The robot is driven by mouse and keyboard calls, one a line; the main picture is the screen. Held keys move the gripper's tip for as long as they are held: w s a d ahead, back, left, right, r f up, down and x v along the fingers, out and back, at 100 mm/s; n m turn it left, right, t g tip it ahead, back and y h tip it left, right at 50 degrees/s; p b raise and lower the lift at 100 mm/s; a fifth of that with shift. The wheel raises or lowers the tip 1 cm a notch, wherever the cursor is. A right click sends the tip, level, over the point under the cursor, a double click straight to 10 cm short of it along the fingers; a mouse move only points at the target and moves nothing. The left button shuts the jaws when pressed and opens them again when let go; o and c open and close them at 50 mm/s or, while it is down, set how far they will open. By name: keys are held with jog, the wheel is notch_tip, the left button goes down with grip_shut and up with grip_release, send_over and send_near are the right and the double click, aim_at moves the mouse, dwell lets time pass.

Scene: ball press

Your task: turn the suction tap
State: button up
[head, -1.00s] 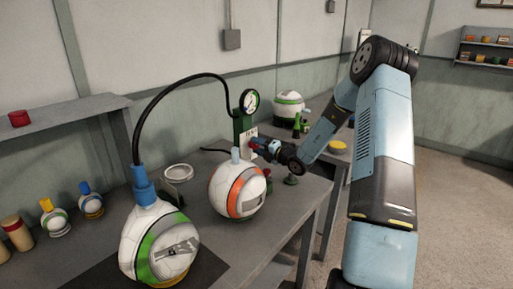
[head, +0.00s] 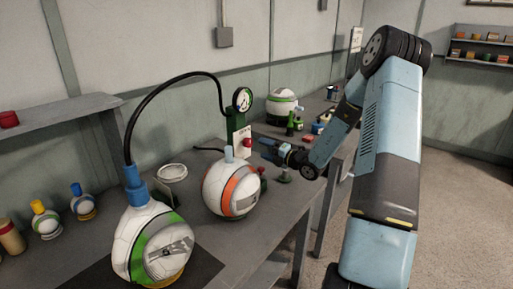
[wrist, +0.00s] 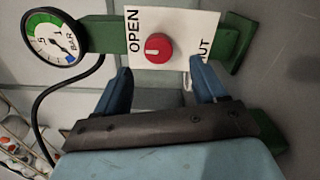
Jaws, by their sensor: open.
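The suction tap is a round red knob (wrist: 159,47) with a white mark, on a white plate (wrist: 178,22) lettered OPEN at left; the right lettering is partly hidden by a finger and only "UT" shows. The knob also shows in the head view (head: 248,143) on the green stand (head: 238,121). My gripper (wrist: 161,66) is open and empty, facing the knob. Its fingers lie apart, one either side below the knob in the wrist view, not around it. In the head view my gripper (head: 263,150) is just right of the knob, with a small gap.
A dial gauge (head: 242,99) tops the stand, with a black hose (head: 165,85) running to a green-striped ball (head: 150,243). An orange-striped ball (head: 231,188) stands close in front of the stand. Another ball (head: 281,104) and small items stand behind on the grey bench (head: 205,235).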

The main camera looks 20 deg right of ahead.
jog(key=v, duration=0.6)
jog(key=shift+s, duration=0.2)
jog(key=shift+d, duration=0.1)
jog(key=s+a+r+n+g, duration=0.3)
jog(key=s+a+n, duration=0.1)
jog(key=n, duration=0.2)
jog(key=s+a+r+n+g+y, duration=0.1)
jog(key=s+a+r+n+g, duration=0.2)
jog(key=a+n, duration=0.2)
jog(key=s+a+r+n+g, duration=0.3)
jog(key=s+a+n, duration=0.1)
jog(key=a+n, duration=0.1)
jog(key=shift+s+a+r+n+g+y, duration=0.15)
jog(key=shift+s+r+n+g+y, duration=0.2)
jog(key=shift+n, duration=0.55)
jog(key=s+a+r+n+g+h, duration=0.1)
jog(key=s+r+n+h, duration=0.25)
jog(key=s+n, duration=0.45)
jog(key=s+a+r+n+g+h, duration=0.1)
jog(key=s+r+n+g+h, duration=0.2)
jog(key=s+n, duration=0.5)
jog(key=s+d+r+n+t+h, duration=0.4)
jog(key=s+d+r+n+h, duration=0.1)
jog(key=s+n, duration=0.4)
jog(key=shift+s+d+r+n+t+h, duration=0.2)
jog(key=shift+d+r+n+t+h, duration=0.3)
jog(key=shift+d, duration=0.3)
